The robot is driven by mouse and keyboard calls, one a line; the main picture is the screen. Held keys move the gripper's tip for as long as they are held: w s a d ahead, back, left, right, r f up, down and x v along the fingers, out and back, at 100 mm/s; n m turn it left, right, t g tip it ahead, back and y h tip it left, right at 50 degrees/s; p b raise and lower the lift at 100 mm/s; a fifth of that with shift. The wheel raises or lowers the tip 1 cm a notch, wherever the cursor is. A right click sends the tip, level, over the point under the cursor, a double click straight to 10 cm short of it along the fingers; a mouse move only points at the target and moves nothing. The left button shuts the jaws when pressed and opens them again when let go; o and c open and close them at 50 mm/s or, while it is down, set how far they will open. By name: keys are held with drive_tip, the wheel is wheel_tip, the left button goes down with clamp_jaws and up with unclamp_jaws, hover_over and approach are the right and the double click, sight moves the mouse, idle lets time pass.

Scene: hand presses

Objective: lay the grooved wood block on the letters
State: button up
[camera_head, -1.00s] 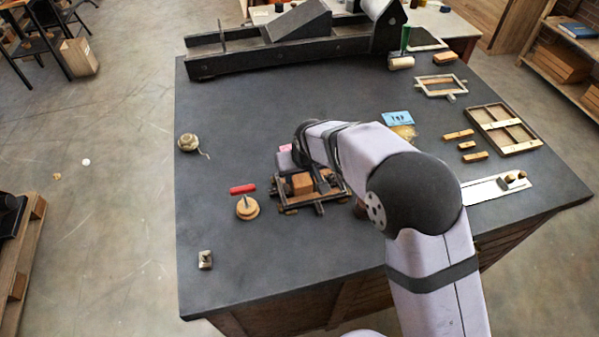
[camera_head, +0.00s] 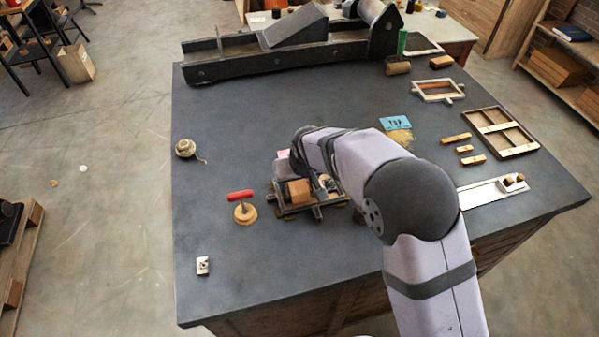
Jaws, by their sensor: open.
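A small brown wood block (camera_head: 299,191) is at the dark metal frame (camera_head: 284,210) on the front middle of the table. It appears to sit within the frame, but I cannot tell whether it rests flat on the letters. Its groove is not clear at this size. The letters are not distinguishable under the block and my arm. My gripper (camera_head: 326,185) is open, low over the right part of the frame, right beside the block. My wrist and forearm hide the frame's back and right side, and the gap between fingers and block is too small to judge.
A twine ball (camera_head: 185,147) and a small metal block (camera_head: 203,266) are further left. A large press (camera_head: 290,48) fills the back. The middle back of the table is clear.

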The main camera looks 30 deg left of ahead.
drive_tip(key=shift+r, duration=0.45)
drive_tip(key=b+v, duration=0.3)
drive_tip(key=v, duration=0.8)
drive_tip(key=shift+s+r, duration=0.15)
drive_tip(key=shift+r, duration=0.15)
drive_tip(key=shift+d, duration=0.1)
drive_tip(key=s+d+f+g+h, duration=0.1)
drive_tip(key=s+d+f, duration=0.2)
drive_tip(key=d, duration=0.1)
drive_tip(key=s+d+f+g+h, duration=0.1)
drive_tip(key=s+d+f, duration=0.2)
drive_tip(key=d+f, duration=0.1)
drive_tip(key=s+d+f, duration=0.3)
drive_tip(key=d+f, duration=0.1)
drive_tip(key=shift+s+d+f+n+g+h, duration=0.1)
drive_tip(key=shift+d+f+n+g+h, duration=0.05)
drive_tip(key=shift+d+n+g+h, duration=0.2)
drive_tip(key=s+d+m, duration=0.1)
drive_tip(key=d+m, duration=0.2)
drive_tip(key=d, duration=0.6)
drive_tip(key=s+d+m, duration=0.1)
drive_tip(key=d+m, duration=0.2)
drive_tip(key=d, duration=0.6)
drive_tip(key=s+d+r+m, duration=0.1)
drive_tip(key=d+m, duration=0.2)
drive_tip(key=d, duration=0.6)
drive_tip(key=shift+s+d+m, duration=0.25)
drive_tip(key=shift+d+m, duration=0.1)
drive_tip(key=shift+d, duration=0.05)
